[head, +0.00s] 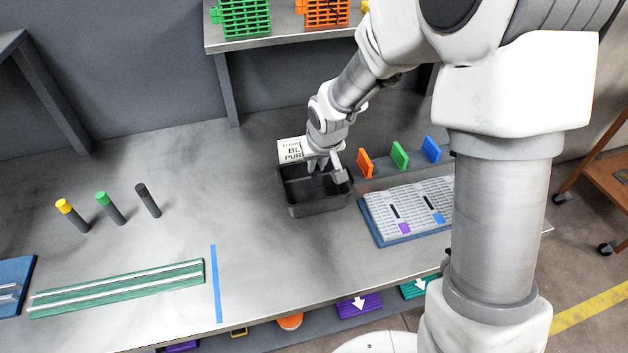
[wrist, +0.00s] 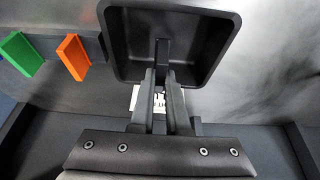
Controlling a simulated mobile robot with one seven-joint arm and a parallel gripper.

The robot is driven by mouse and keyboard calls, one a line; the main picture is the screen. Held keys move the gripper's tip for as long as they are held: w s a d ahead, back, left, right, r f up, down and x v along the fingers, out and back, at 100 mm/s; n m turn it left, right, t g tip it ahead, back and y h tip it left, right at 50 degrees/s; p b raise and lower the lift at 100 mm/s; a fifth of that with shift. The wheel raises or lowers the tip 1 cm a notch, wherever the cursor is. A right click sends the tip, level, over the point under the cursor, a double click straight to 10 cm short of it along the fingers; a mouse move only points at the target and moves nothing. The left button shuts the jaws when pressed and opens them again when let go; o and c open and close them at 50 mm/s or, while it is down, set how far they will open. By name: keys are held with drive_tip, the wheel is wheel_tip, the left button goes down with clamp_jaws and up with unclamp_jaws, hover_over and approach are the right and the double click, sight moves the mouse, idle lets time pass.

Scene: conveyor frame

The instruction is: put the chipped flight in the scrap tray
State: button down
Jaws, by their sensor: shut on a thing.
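The scrap tray appears to be the black open tray (head: 318,209) in the middle of the bench; it also fills the top of the wrist view (wrist: 112,45). My gripper (head: 318,168) is over the tray, pointing down into it. In the wrist view its fingers (wrist: 162,78) are shut on a narrow dark piece (wrist: 162,52), seen against the tray's inside. This piece appears to be the flight; I cannot make out a chip. It is hard to tell whether it touches the tray floor. In the head view the piece is not clearly visible.
Orange (head: 365,163), green (head: 400,156) and blue (head: 431,149) flights stand right of the tray. A grey slatted belt section (head: 415,200) lies in front of them. A printed card (head: 289,151) is behind the tray. Bench between is clear.

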sight(314, 179)
drive_tip(key=shift+s+a+f, duration=0.15)
drive_tip(key=shift+a+f, duration=0.15)
drive_tip(key=shift+f+b, duration=0.45)
drive_tip(key=shift+f, duration=1.45)
drive_tip(key=shift+f, duration=0.2)
drive_tip(key=c, duration=0.9)
unclamp_jaws()
drive_tip(key=shift+r, duration=0.1)
